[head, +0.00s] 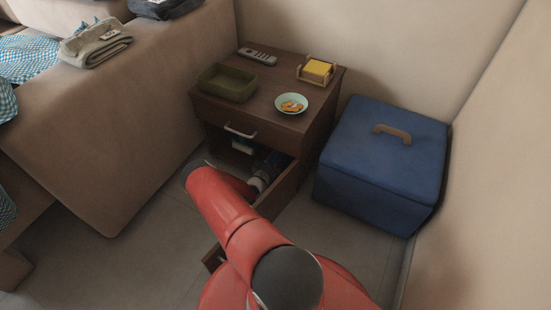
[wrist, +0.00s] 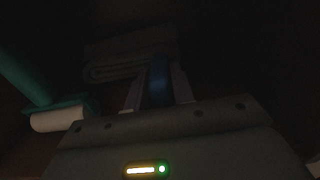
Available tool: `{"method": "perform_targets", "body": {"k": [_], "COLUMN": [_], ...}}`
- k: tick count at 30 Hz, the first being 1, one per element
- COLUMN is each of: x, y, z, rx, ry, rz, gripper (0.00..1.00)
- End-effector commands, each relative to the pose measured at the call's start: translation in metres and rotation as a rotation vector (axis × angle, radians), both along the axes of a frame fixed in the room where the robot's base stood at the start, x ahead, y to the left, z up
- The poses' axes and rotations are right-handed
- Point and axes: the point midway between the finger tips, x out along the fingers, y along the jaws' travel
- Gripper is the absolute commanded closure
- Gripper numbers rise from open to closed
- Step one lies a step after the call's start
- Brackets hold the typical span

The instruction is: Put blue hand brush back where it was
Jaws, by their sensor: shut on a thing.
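My gripper (wrist: 157,78) is shut on the blue hand brush (wrist: 158,88), of which only a dark blue part shows between the fingers in the wrist view. The rest of the brush is hidden or lost in the dark. In the head view my red arm reaches into the open lower drawer (head: 284,188) of the brown nightstand (head: 225,114). The gripper end is down inside it, mostly in shadow. I cannot tell whether the brush touches the drawer's bottom.
Inside are a teal-handled tool with a white roller (wrist: 58,119) at left and a folded cloth (wrist: 112,68) behind. The nightstand top bears a green tray (head: 228,83), a remote (head: 257,56), a bowl (head: 291,105) and a yellow-filled holder (head: 317,70). A blue box (head: 375,165) stands right.

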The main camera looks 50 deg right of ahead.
Motion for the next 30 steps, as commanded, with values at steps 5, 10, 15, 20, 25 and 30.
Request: {"method": "perform_targets", "body": {"k": [5,10,15,20,25,30], "x": [0.0,0.0,0.0,-0.003,-0.013,-0.023], "y": [0.0,0.0,0.0,0.013,0.048,0.083], "z": [-0.002,-0.002,0.0,0.002,0.002,0.002], "rx": [0.0,0.001,0.0,0.002,0.001,0.001], "ry": [0.0,0.0,0.0,0.003,0.004,0.003], "rz": [0.0,0.0,0.0,0.003,0.004,0.004], "gripper": [0.59,0.54,0.54,0.54,0.54,0.54]}}
